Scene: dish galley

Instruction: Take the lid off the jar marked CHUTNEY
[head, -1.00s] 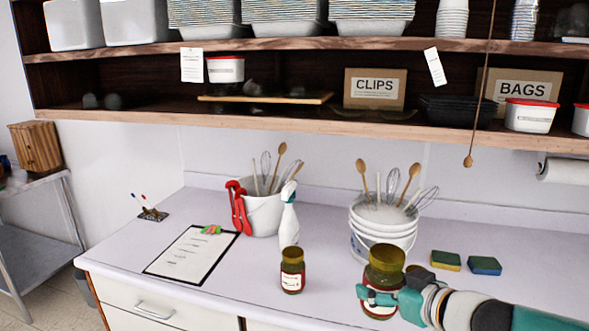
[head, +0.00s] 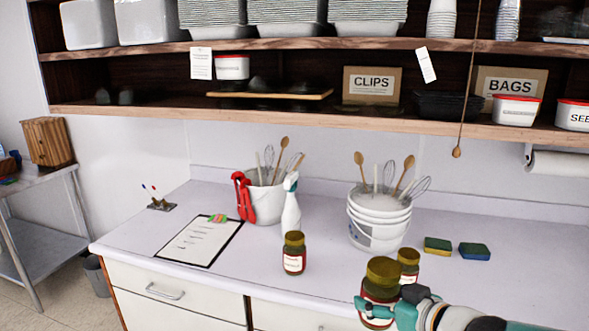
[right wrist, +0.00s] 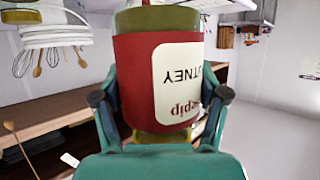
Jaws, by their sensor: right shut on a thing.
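A jar with an olive lid and a red band (head: 382,268) is in my right gripper (head: 376,309) at the front right of the counter. In the right wrist view, its white label (right wrist: 178,85) shows upside down and ends in "TNEY"; the rest is turned away. My right gripper (right wrist: 160,115) is shut around this jar's side. The olive lid is on it, in the head view. A smaller jar (head: 408,258) stands just behind it, partly hidden. Another jar (head: 293,254) stands farther left; its label is too small to read. My left gripper is out of view.
White buckets with whisks and spoons (head: 378,225) stand behind the jars. A spray bottle (head: 290,210), a clipboard (head: 198,242) and two sponges (head: 438,245) are on the counter. A shelf (head: 300,120) overhangs the back.

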